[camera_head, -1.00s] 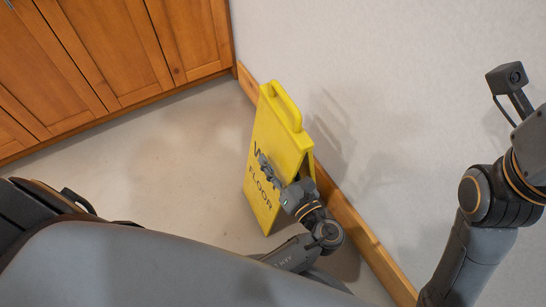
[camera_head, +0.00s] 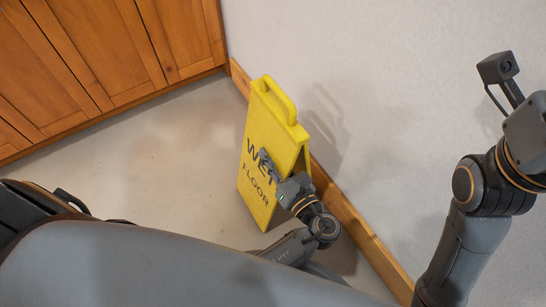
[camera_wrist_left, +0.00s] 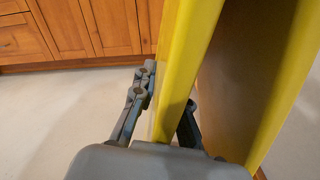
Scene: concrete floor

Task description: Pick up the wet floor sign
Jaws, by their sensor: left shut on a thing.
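The yellow wet floor sign (camera_head: 258,150) stands upright in the head view, its two panels spread a little and its handle (camera_head: 279,97) at the top. The words WET FLOOR show on its left face. My left gripper (camera_head: 270,170) is shut on the side edge of the front panel, with one finger across the lettering. In the left wrist view one panel of the sign (camera_wrist_left: 187,60) runs between the two fingers (camera_wrist_left: 165,110), and the other panel shows at the right. The tips of my right gripper are out of view; only part of that arm shows at the right.
A wooden baseboard (camera_head: 355,228) runs along the pale wall (camera_head: 400,110) close behind the sign. Wooden cabinets (camera_head: 110,50) stand at the upper left. The concrete floor (camera_head: 150,160) left of the sign is clear.

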